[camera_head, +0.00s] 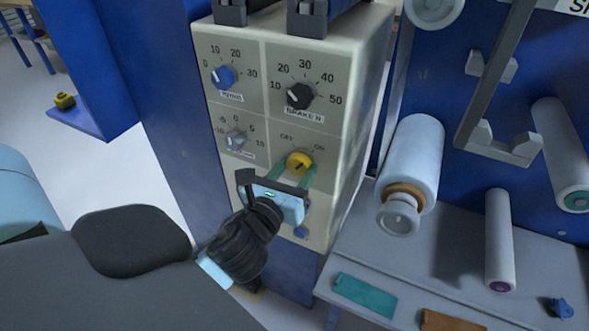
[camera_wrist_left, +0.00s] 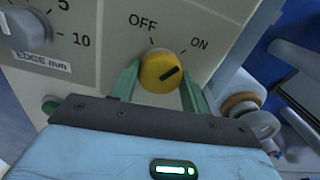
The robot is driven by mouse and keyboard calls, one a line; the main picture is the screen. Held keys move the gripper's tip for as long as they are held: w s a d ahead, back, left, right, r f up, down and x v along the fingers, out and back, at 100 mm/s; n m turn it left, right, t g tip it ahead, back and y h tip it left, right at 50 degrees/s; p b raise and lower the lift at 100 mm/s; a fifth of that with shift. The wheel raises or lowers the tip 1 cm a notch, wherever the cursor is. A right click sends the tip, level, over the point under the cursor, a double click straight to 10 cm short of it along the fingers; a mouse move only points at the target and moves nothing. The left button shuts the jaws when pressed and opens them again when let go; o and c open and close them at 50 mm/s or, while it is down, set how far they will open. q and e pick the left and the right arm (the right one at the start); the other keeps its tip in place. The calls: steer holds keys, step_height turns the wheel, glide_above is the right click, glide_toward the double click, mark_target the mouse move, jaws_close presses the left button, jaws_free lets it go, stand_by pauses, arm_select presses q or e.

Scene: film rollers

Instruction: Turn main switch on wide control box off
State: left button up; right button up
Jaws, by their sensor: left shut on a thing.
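The wide control box (camera_head: 357,85) is cream coloured, with several dials on its front. Its main switch is a yellow knob (camera_head: 299,161), between the labels OFF on the left and ON on the right. In the left wrist view the yellow knob (camera_wrist_left: 158,70) has a dark mark pointing up and right, toward ON. My left gripper (camera_head: 298,173) reaches it from below, its green fingers on either side, shut on the knob. The fingertips flank the knob in the left wrist view (camera_wrist_left: 160,85). My right gripper is not in view.
A blue dial (camera_head: 223,77), a black dial (camera_head: 299,95) and a grey dial (camera_head: 236,139) sit near the switch. To the right, a large pale roller (camera_head: 413,160) stands above a grey shelf (camera_head: 400,270) holding a teal block (camera_head: 366,295). A yellow object (camera_head: 65,101) lies at left.

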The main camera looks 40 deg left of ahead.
arm_select(q)
steer(key=shift+r+n+p, duration=0.1)
steer(key=shift+n+p, duration=0.55)
steer(key=shift+n, duration=0.15)
steer(key=n+p, duration=0.2)
steer(key=n, duration=0.2)
steer(key=n+p, duration=0.1)
steer(key=n, duration=0.2)
steer(key=n+p, duration=0.1)
steer(key=n, duration=0.3)
steer(key=shift+n, duration=0.4)
steer(key=shift+p, duration=0.3)
steer(key=o, duration=1)
steer(key=shift+d, duration=0.1)
